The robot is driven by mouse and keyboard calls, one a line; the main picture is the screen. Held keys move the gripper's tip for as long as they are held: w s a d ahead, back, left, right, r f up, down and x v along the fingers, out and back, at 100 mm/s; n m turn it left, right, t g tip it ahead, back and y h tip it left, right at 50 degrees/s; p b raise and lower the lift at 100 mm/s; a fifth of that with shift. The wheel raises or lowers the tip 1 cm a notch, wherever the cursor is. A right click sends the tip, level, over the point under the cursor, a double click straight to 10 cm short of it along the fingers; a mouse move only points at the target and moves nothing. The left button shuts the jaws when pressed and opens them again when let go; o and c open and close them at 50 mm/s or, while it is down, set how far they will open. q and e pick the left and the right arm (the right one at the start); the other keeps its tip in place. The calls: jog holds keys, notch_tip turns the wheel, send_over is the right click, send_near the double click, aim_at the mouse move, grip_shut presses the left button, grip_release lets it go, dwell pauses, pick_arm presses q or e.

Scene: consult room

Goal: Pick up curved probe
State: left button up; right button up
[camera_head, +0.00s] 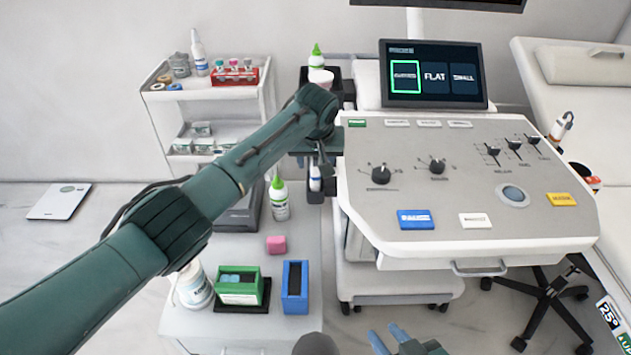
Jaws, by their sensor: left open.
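My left arm reaches from the lower left to the left edge of the ultrasound console (460,190). My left gripper (319,157) points down there and is open, its fingers small and partly hidden. Just below it, a small white probe-like piece (315,178) sits in a dark side holder; I cannot tell if the fingers touch it. Another white probe (562,125) stands at the console's right edge. I cannot tell which is the curved probe. The monitor (432,75) shows three choices, the left one framed green. My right gripper (400,342) is at the bottom edge, partly cut off.
A green-capped bottle (279,198) stands below my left arm. A green box (238,285), blue box (295,287) and pink block (276,244) are on the low white cabinet. A supply cart (208,110) stands behind, an exam bed (580,85) at right. Open floor lies left.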

pick_arm(q)
jog(key=shift+f, duration=0.1)
jog(key=c, duration=1)
notch_tip(320, 180, up, 11)
jog(key=shift+r+p, duration=0.15)
jog(key=shift+p, duration=0.4)
notch_tip(320, 180, up, 4)
jog(key=p, duration=0.4)
jog(key=shift+p, duration=0.35)
